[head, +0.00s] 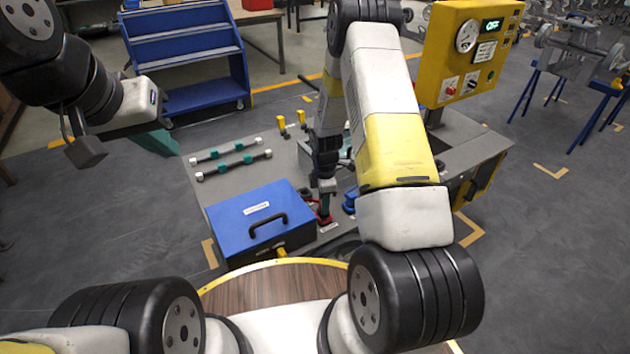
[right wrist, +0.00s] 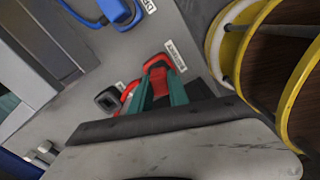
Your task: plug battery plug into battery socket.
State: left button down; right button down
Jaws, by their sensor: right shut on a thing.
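The battery plug appears to be the red piece (right wrist: 156,67) at my right gripper's fingertips in the right wrist view; it also shows as red (head: 325,218) below that gripper in the head view. My right gripper (right wrist: 162,92) points down with its teal fingers shut on it. In the head view the right gripper (head: 324,200) is low over the grey bench, right of the blue box. A square black piece (right wrist: 108,100), possibly the socket, lies beside the red; whether they join is hidden. My left gripper (head: 157,143) hangs at the left, away from the bench; its fingers' gap is unclear.
A blue box (head: 240,212) with a black handle stands left of my right gripper. Blue connectors (head: 349,200) are just right of it. Two dark bars (head: 232,164) with teal middles lie at the back left. A yellow control panel (head: 468,50) rises at the right.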

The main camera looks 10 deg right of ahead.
jog(key=shift+f, duration=0.75)
jog(key=c, duration=1.2)
grip_release()
jog(key=shift+o, duration=0.2)
jog(key=shift+r, duration=0.1)
notch_tip(320, 180, up, 8)
jog(key=shift+f, duration=0.2)
